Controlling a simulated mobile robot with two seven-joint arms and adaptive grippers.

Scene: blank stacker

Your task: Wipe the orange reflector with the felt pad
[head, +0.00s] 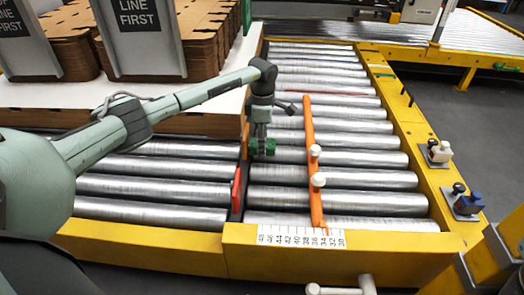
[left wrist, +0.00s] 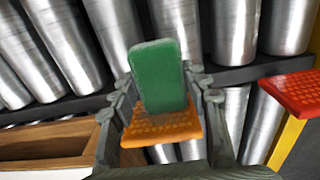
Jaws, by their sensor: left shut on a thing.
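My left gripper (head: 261,133) points down over the rollers, beside the dark divider. It is shut on the green felt pad (head: 268,147), which also shows upright between the fingers in the left wrist view (left wrist: 158,75). The orange reflector (left wrist: 188,126) lies right by the pad's lower end in the left wrist view, partly covered by the pad and flanked by the fingers. I cannot tell whether pad and reflector touch. The reflector is not clear in the head view. My right gripper is not in view.
A red reflector (head: 237,189) sits on the divider nearer the front; it also shows at the right of the wrist view (left wrist: 297,92). An orange guide rail (head: 310,130) with white knobs stands right of the gripper. Cardboard stacks (head: 205,30) stand behind the arm.

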